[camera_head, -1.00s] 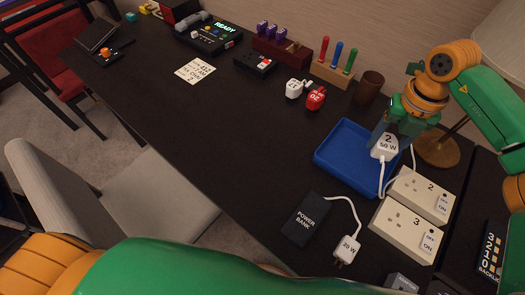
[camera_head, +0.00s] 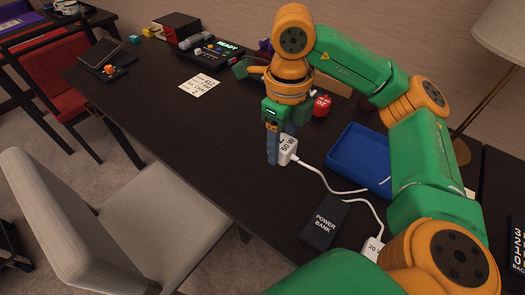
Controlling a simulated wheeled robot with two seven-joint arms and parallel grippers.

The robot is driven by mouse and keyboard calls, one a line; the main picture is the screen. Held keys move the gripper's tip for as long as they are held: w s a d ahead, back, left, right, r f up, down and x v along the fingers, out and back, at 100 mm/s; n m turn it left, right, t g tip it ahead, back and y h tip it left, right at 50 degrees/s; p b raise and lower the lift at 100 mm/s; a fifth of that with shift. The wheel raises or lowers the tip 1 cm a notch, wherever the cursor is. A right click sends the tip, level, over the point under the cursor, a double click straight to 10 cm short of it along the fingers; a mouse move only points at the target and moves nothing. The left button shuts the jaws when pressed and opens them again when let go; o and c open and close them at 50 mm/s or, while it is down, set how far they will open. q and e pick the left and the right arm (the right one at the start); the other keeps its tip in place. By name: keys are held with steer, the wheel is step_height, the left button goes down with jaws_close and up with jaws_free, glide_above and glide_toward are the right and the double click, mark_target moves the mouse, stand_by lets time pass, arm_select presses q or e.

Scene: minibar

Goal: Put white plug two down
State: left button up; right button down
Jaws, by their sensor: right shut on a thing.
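The white plug two (camera_head: 288,146), marked 50 W, is held by my right gripper (camera_head: 273,148) above the dark table, left of the blue tray. The plug looks tilted, with its label turned sideways. My right gripper points down and is shut on the plug. A white cable runs from the plug toward the right, past the tray's near edge. Whether the plug touches the table is hard to tell. My left gripper is not in view.
The power bank (camera_head: 324,222) and the 20 W plug (camera_head: 372,249) lie nearer. My arm hides the sockets. A paper note (camera_head: 199,85) lies left, with bare table (camera_head: 200,130) around it.

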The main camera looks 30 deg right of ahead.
steer(key=w+d+f, duration=0.1)
steer(key=w+f, duration=0.1)
steer(key=w+d+f, duration=0.2)
steer(key=w+f, duration=0.1)
steer(key=w+d+f, duration=0.2)
steer(key=w, duration=0.1)
steer(key=shift+w+f, duration=0.1)
steer(key=shift+f, duration=0.25)
step_height(320, 180, down, 3)
steer(key=shift+w+r, duration=0.1)
steer(key=shift+d+f, duration=0.1)
steer(key=shift+f, duration=0.3)
steer(key=shift+f, duration=0.1)
steer(key=shift+f, duration=0.15)
steer(key=shift+c, duration=1)
jaws_free()
